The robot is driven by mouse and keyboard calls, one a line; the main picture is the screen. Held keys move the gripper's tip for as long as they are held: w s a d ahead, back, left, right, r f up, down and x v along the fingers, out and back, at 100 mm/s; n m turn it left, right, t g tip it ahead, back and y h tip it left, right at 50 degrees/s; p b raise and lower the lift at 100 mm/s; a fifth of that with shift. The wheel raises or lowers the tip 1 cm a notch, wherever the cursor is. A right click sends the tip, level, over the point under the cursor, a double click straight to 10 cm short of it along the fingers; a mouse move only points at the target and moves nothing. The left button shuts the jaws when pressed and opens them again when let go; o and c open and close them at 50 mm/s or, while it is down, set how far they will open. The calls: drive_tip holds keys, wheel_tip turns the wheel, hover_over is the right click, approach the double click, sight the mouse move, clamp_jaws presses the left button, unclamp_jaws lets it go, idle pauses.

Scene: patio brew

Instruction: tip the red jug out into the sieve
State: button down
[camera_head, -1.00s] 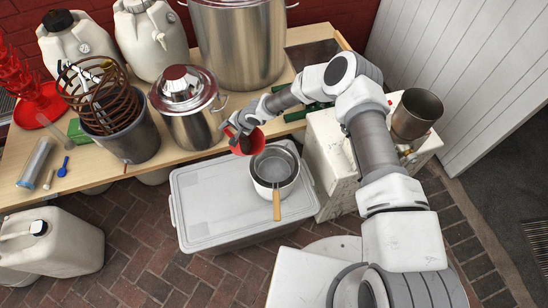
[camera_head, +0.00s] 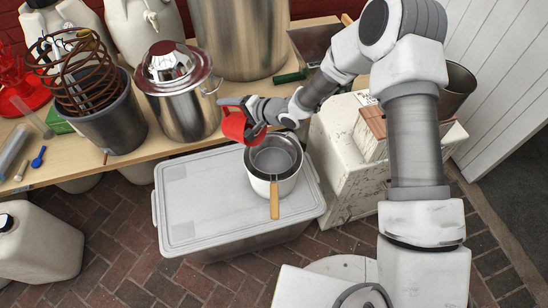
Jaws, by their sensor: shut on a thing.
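My gripper (camera_head: 251,108) is shut on the red jug (camera_head: 236,125), held above the back left rim of the sieve. The jug is tilted, with its mouth turned toward the lower right; I cannot see whether anything is in it or flowing out. The sieve (camera_head: 272,160) is a round mesh with a wooden handle (camera_head: 274,200) pointing to the front. It rests in a white pot (camera_head: 291,184) on the grey lidded box. The mesh looks empty, though its back left edge is close under the jug.
The grey lidded box (camera_head: 200,203) stands on the brick floor, before the wooden table (camera_head: 170,145). A steel pot with a lid (camera_head: 185,105) and a bucket with a copper coil (camera_head: 112,132) stand behind left. A white cabinet (camera_head: 335,165) stands to the right.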

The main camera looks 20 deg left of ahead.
drive_tip(key=shift+d+r+y+b, duration=0.2)
drive_tip(key=shift+d+y+b, duration=0.35)
drive_tip(key=shift+b, duration=0.3)
drive_tip(key=shift+s+d+r+t+y+b, duration=0.15)
drive_tip(key=shift+s+d+r+y+b, duration=0.2)
drive_tip(key=shift+d+r+b, duration=0.35)
drive_tip(key=shift+s+d+r+t+y+b, duration=0.15)
drive_tip(key=shift+d+r+y+b, duration=0.25)
drive_tip(key=shift+d, duration=0.4)
drive_tip(key=shift+s+d+r+y+b, duration=0.15)
drive_tip(key=shift+d+r+y+b, duration=0.3)
drive_tip(key=shift+d+y+b, duration=0.35)
drive_tip(key=shift+s+d+r+t+y+b, duration=0.2)
drive_tip(key=shift+d+y+b, duration=0.25)
drive_tip(key=shift+d+b, duration=0.15)
drive_tip(key=shift+s+d+r+t+y+b, duration=0.15)
drive_tip(key=shift+d+r+t+y+b, duration=0.05)
drive_tip(key=shift+d+y+b, duration=0.4)
drive_tip(key=shift+s+d+r+t+y+b, duration=0.2)
drive_tip(key=shift+d+y+b, duration=0.15)
drive_tip(key=shift+d+b, duration=0.25)
drive_tip(key=shift+s+d+r+t+y+b, duration=0.1)
drive_tip(key=shift+s+d+t+y+b, duration=0.05)
drive_tip(key=shift+d+y+b, duration=0.5)
drive_tip(key=shift+s+d+r+t+y+b, duration=0.15)
drive_tip(key=shift+d+y+b, duration=0.3)
drive_tip(key=shift+d+b, duration=0.35)
drive_tip(key=shift+a, duration=0.1)
